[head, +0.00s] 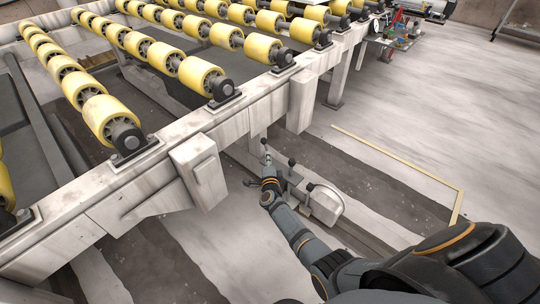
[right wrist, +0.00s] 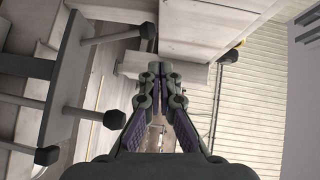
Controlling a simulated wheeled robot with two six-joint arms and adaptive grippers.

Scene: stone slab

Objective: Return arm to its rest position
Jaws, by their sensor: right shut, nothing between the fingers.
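My right arm reaches in from the lower right of the head view. Its gripper (head: 267,160) is beside the control levers, below the frame of the roller machine. In the right wrist view the gripper's fingers (right wrist: 153,62) come together at the tips and hold nothing. Levers with black knobs (right wrist: 114,118) stand to the left of the fingers there, and a knob (head: 291,162) shows just right of the gripper in the head view. I cannot tell whether the gripper touches a lever. My left gripper is not in view.
A pale machine frame (head: 232,122) carries rows of yellow rollers (head: 203,76). A grey housing (head: 326,203) stands right of the gripper. A yellow line (head: 392,156) marks the floor. Open floor (head: 430,100) lies to the right, with cluttered equipment at the far upper right.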

